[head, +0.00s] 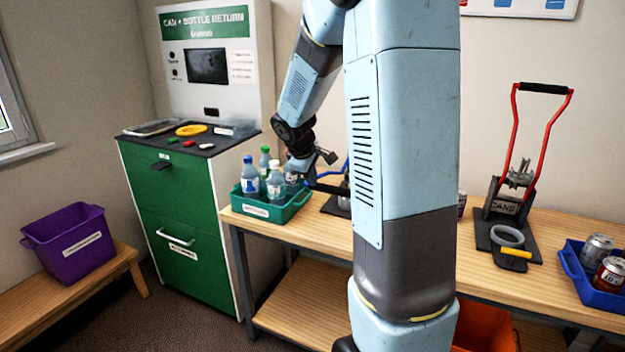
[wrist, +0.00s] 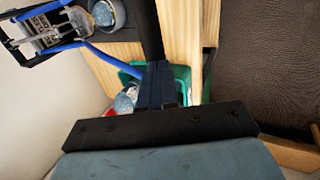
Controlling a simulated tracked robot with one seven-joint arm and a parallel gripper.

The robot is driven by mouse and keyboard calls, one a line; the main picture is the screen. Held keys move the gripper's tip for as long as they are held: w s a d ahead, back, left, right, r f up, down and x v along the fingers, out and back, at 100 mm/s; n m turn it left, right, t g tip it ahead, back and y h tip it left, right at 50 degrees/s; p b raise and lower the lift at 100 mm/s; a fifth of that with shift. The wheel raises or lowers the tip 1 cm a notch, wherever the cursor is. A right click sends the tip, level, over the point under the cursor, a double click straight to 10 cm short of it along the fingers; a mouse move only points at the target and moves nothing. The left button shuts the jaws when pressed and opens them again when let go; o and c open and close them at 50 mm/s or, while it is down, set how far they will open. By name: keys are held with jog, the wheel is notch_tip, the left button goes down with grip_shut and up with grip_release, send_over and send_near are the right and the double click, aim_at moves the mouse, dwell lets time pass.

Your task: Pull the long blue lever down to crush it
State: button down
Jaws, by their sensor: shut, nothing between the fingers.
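The long blue lever shows in the wrist view as blue side bars (wrist: 113,63) running from the crusher (wrist: 45,30) at upper left to a black crossbar grip (wrist: 148,25). In the head view my arm hides most of it; a bit of blue bar (head: 345,166) and the dark grip (head: 330,188) show low, near the bottle tray. My gripper (head: 328,157) is shut and empty, close above the grip; in the wrist view its fingers (wrist: 156,72) overlap the grip's end. I cannot tell whether they touch. What is inside the crusher is unclear.
A green tray (head: 246,207) with several bottles stands at the table's left end. A grey ring (wrist: 104,14) lies beside the crusher. A red-handled can crusher (head: 513,190) and a blue can tray (head: 573,264) are at right. A purple bin (head: 66,243) stands far left.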

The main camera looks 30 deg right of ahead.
jog(key=v, duration=1.2)
jog(key=shift+a+r, duration=0.2)
jog(key=shift+a, duration=0.1)
jog(key=shift+s, duration=0.2)
jog(key=s+a+r+m+t+y, duration=0.1)
jog(key=s+a+m+y, duration=0.1)
jog(key=s, duration=1)
jog(key=s+a+r+m+t+y, duration=0.1)
jog(key=s+a+m, duration=0.4)
jog(key=s, duration=0.8)
jog(key=shift+a+m+y, duration=0.3)
jog(key=shift+a+y, duration=0.3)
jog(key=shift+a, duration=0.55)
jog(key=shift+d, duration=0.1)
